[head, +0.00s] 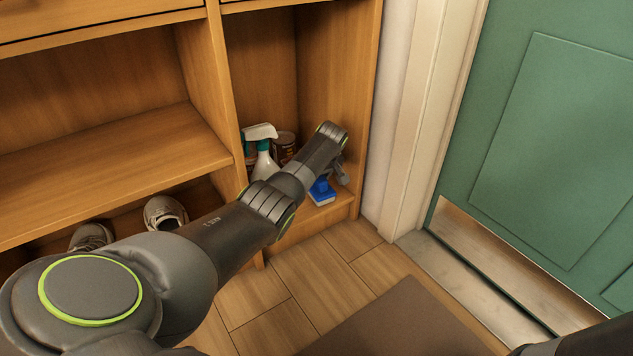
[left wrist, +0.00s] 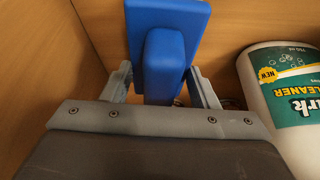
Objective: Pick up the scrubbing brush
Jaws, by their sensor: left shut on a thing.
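The scrubbing brush (head: 322,190) is blue with a pale underside. It is at the front of the right-hand cubby's bottom shelf in the head view, partly hidden by my left arm. In the left wrist view the blue brush (left wrist: 168,20) stands between the fingers of my left gripper (left wrist: 162,85), which is shut on its handle. My left gripper is mostly hidden behind its wrist in the head view. I cannot tell whether the brush touches the shelf. My right gripper is not in view.
A white spray bottle (head: 264,163) and a dark can (head: 285,146) stand left of the brush. The cubby's right side wall (head: 345,90) is close. Shoes (head: 164,212) sit in the left compartment. A green door (head: 550,140) is right; wooden floor lies in front.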

